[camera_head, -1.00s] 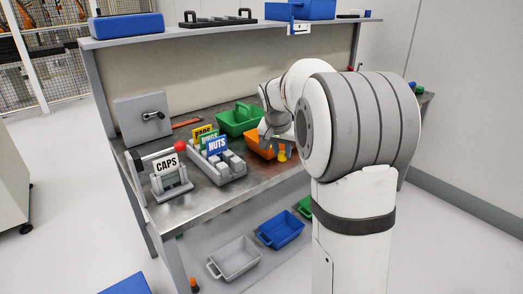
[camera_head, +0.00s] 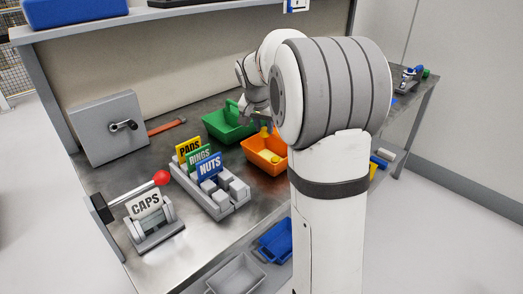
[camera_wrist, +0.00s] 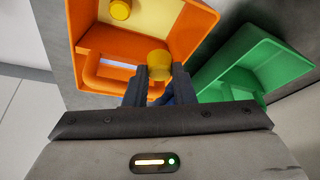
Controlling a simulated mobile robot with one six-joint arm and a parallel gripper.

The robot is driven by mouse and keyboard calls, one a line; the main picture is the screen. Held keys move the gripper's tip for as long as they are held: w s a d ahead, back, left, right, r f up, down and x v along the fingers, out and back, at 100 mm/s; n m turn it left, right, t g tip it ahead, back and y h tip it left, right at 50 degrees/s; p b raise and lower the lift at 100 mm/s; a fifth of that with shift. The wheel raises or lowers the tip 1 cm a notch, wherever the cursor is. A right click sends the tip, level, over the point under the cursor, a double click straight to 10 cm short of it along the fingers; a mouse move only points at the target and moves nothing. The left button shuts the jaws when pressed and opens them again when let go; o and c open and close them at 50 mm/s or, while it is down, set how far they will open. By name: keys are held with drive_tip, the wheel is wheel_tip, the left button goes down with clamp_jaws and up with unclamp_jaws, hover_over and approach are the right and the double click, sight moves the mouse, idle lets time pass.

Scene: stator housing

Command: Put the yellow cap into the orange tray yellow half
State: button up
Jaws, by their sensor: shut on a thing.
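My gripper (camera_wrist: 160,78) is shut on a yellow cap (camera_wrist: 159,59), which sits between its fingertips. In the wrist view the cap appears over the orange tray (camera_wrist: 88,35), near its divider. The tray's pale yellow half (camera_wrist: 165,18) is at the top, with another round yellow piece (camera_wrist: 120,9) lying in it. In the head view the held cap (camera_head: 264,131) shows above the back of the orange tray (camera_head: 262,164); a yellow piece (camera_head: 276,159) is inside. My arm hides the tray's right side and much of my gripper (camera_head: 258,116).
A green tray (camera_head: 225,125) stands beside the orange tray, also close in the wrist view (camera_wrist: 262,65). Bare bench lies between.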

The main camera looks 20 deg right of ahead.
sight(265, 155)
wheel_tip(265, 155, down, 8)
drive_tip(key=shift+r+b, duration=0.1)
drive_tip(key=shift+b, duration=0.25)
drive_tip(key=shift+f, duration=0.2)
drive_tip(key=o, duration=0.7)
drive_tip(key=shift+a, duration=0.1)
drive_tip(key=shift+c, duration=0.2)
drive_tip(key=shift+r, duration=0.1)
